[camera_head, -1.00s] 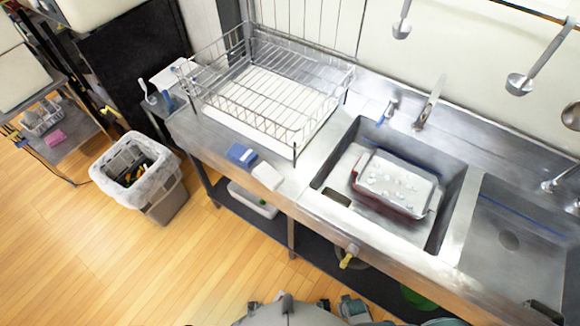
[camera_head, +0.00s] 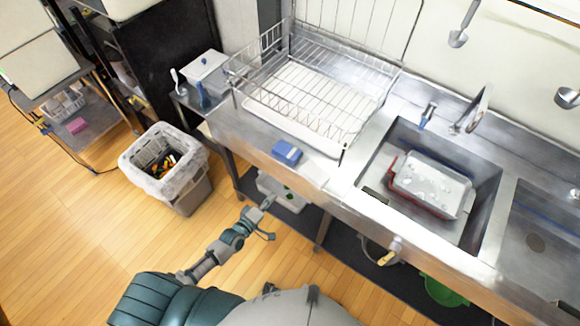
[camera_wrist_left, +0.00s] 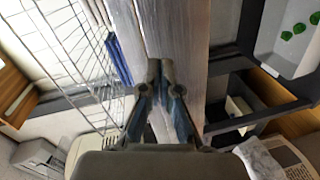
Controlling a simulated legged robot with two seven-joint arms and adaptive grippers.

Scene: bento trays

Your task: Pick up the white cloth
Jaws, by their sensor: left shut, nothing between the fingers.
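The white cloth (camera_head: 314,173) lies folded flat on the steel counter near its front edge, right of a folded blue cloth (camera_head: 287,152). My left gripper (camera_head: 268,202) is in front of the counter's front edge, apart from the white cloth and to its lower left. In the left wrist view its fingers (camera_wrist_left: 161,68) are closed together and empty. I cannot make out the white cloth in that view. My right gripper is not in view.
A wire dish rack (camera_head: 310,100) stands on the counter behind the cloths. The sink (camera_head: 478,213) to the right holds a red-rimmed tub (camera_head: 432,182). A lined bin (camera_head: 185,182) stands on the floor at left. A lower shelf (camera_head: 345,240) runs under the counter.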

